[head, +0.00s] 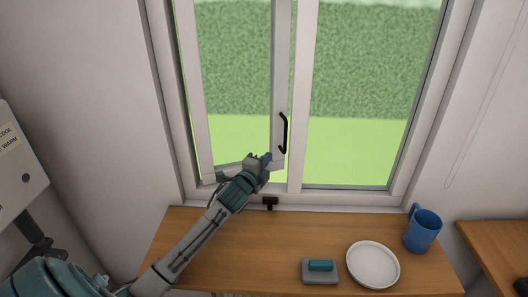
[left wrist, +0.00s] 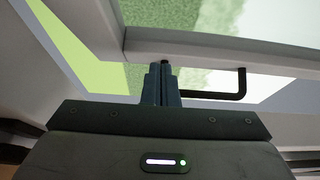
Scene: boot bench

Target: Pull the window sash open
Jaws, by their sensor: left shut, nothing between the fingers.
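The left window sash (head: 279,60) is a pale framed pane, and it stands ajar, with its bottom rail slanting and a green gap beside its free edge. Its black bar handle (head: 284,133) is upright on the free side. My left gripper (head: 267,158) is shut and empty at the sash's lower free corner, below and left of the handle. In the left wrist view the shut fingertips (left wrist: 163,66) are at the sash rail (left wrist: 205,52), beside the black handle (left wrist: 242,86). I cannot tell whether they touch the sash. My right gripper is not in view.
A wooden bench (head: 215,255) runs below the window. A blue mug (head: 424,232), a white plate (head: 373,267) and a grey block with a teal top (head: 320,272) stand on its right part. A small black catch (head: 270,202) is on the sill.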

